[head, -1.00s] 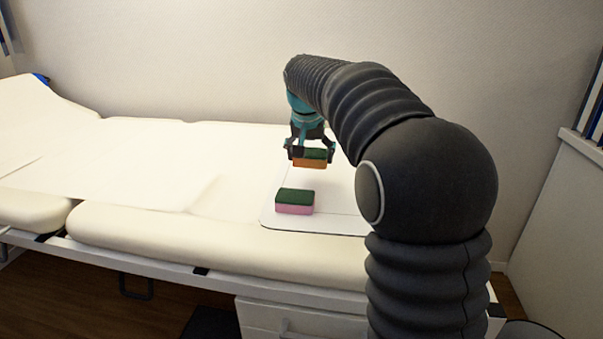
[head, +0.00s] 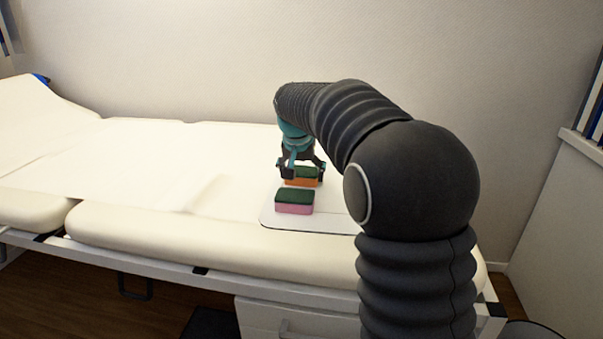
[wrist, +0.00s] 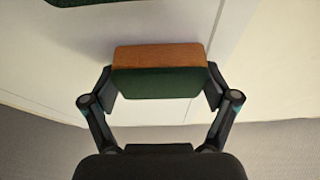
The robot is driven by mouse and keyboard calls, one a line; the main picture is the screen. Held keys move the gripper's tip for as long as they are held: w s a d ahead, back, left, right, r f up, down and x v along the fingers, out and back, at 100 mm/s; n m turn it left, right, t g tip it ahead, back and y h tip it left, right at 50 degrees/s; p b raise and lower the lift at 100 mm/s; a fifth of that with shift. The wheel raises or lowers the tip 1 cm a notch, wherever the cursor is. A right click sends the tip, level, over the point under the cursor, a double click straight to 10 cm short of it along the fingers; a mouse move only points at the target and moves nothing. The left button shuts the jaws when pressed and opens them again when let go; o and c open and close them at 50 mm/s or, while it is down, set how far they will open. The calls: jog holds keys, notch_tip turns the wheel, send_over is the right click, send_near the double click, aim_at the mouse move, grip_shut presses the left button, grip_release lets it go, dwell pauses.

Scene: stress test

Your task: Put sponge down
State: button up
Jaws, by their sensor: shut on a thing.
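My gripper (head: 301,172) is shut on an orange sponge with a dark green top (head: 303,181). The wrist view shows this orange and green sponge (wrist: 158,80) between the two fingers of my gripper (wrist: 160,88). In the head view it is low over the white board (head: 330,222), just behind a second sponge, pink with a dark green top (head: 294,203). I cannot tell whether the held sponge touches the board. The pink sponge lies on the board, and a green edge of a sponge shows at the top of the wrist view (wrist: 85,2).
The board lies on a cream padded couch (head: 180,235) with a white paper sheet (head: 120,165) to the left. A plain wall (head: 200,60) stands behind. The board is partly hidden by my arm. Right of the pink sponge some board is bare.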

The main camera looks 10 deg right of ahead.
jog(key=o, duration=1.1)
jog(key=shift+r, duration=0.3)
jog(key=p+v, duration=0.1)
jog(key=v, duration=1)
jog(key=shift+s+r, duration=0.3)
jog(key=shift+r, duration=0.05)
jog(key=s+d+f+n+y, duration=0.1)
jog(key=s+f, duration=0.1)
jog(key=s, duration=0.8)
jog(key=s+d+f+n, duration=0.1)
jog(key=s+f, duration=0.1)
jog(key=s, duration=0.7)
jog(key=s+f, duration=0.3)
jog(key=s, duration=0.1)
jog(key=s+f+n+t, duration=0.1)
jog(key=s+f, duration=0.3)
jog(key=s, duration=0.1)
jog(key=s+f+n, duration=0.1)
jog(key=s+f, duration=0.2)
jog(key=s, duration=0.2)
jog(key=shift+s+f+y, duration=0.25)
jog(key=shift+f+y, duration=0.05)
jog(key=shift+y, duration=0.1)
